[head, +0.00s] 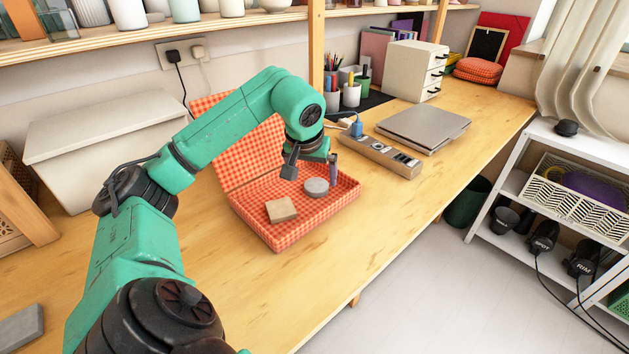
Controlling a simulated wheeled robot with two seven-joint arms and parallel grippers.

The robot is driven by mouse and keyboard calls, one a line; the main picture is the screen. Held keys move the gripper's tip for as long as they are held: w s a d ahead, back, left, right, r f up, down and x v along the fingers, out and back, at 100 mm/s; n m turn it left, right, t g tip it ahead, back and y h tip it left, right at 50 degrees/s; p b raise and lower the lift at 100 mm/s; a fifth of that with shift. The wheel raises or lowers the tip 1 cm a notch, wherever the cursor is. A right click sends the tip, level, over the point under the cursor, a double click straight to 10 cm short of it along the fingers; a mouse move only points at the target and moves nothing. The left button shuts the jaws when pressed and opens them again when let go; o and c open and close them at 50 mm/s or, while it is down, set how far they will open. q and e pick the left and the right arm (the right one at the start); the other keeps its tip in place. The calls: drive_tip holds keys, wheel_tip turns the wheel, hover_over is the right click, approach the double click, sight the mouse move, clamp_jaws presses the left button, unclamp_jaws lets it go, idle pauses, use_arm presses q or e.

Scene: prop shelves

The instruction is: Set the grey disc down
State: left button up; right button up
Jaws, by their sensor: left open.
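The grey disc (316,188) lies inside an open box lined with orange checked cloth (268,233), toward its right-hand back part. My left gripper (311,172) is open just above the disc, with one dark finger to its left and the other to its right. I cannot tell whether the fingers touch the disc. A tan wooden block (281,210) lies in the same box, to the left of and nearer than the disc. The box's lid stands raised behind, partly hidden by my left arm. My right gripper is not in view.
A power strip (384,157) with a blue plug and a grey closed laptop (424,128) lie right of the box. A large pale box (95,150) stands behind left. A grey block (20,326) lies near left. The wooden table (330,262) is clear in front.

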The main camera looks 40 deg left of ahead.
use_arm(q)
drive_tip(key=p+v, duration=0.1)
drive_tip(key=v, duration=0.7)
drive_tip(key=shift+p, duration=0.35)
drive_tip(key=shift+s+d+f, duration=0.1)
